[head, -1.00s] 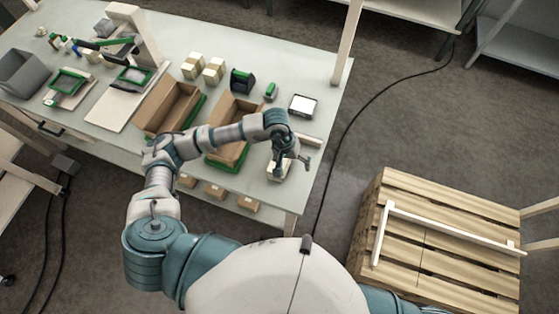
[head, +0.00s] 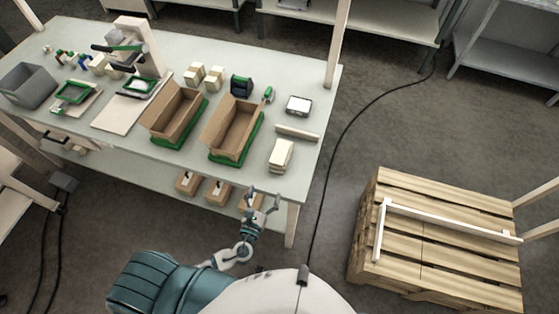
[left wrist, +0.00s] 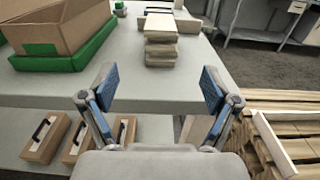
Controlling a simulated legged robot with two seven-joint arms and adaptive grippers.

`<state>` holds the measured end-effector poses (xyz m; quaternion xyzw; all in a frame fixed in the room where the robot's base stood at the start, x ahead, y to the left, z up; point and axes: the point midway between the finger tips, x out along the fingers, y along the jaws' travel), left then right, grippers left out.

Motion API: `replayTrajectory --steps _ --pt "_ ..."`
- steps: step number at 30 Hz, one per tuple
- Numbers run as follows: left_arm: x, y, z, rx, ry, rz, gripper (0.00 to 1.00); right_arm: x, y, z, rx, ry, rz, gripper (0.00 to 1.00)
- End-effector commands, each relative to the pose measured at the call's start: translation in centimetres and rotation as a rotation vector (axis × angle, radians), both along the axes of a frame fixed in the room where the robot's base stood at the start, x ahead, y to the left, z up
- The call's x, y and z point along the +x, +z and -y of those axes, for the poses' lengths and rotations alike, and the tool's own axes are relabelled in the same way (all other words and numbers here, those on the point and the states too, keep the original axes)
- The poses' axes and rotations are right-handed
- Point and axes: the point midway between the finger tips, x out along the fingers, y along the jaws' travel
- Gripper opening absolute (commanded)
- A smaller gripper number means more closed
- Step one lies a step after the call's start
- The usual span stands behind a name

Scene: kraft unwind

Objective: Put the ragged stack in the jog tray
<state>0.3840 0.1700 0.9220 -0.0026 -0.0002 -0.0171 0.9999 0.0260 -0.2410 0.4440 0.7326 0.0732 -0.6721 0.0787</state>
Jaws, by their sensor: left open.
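The ragged stack (head: 281,155) is a small pile of cream layers near the table's right front corner. In the left wrist view the stack (left wrist: 161,42) shows uneven, offset edges and stands straight ahead, beyond the fingertips. My left gripper (head: 262,203) is in front of the table's front edge, apart from the stack. In the left wrist view its two blue-padded fingers (left wrist: 158,80) are spread wide with nothing between them. I cannot tell for sure which container is the jog tray; a small dark-rimmed white tray (head: 299,105) lies behind the stack. My right gripper is out of view.
Two open brown boxes (head: 232,128) on green bases stand left of the stack. A pale bar (head: 297,134) lies just behind it. Small cartons (head: 218,190) sit on a lower shelf under the table's front edge. A wooden pallet (head: 440,235) stands at right.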

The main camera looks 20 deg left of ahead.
Motion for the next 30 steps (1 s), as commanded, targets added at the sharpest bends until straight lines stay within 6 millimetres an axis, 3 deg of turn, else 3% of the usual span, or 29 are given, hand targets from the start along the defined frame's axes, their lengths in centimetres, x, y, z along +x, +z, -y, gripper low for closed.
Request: replayTrajectory --steps 12,22,30 --pt "9.2 0.4 0.3 0.002 0.003 0.006 0.88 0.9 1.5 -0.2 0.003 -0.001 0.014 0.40" --pt "12.6 0.2 0.4 0.003 0.001 0.004 0.88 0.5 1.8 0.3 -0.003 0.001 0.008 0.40" --pt "16.5 0.1 0.7 0.003 0.000 0.005 0.88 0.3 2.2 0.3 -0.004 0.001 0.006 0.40"
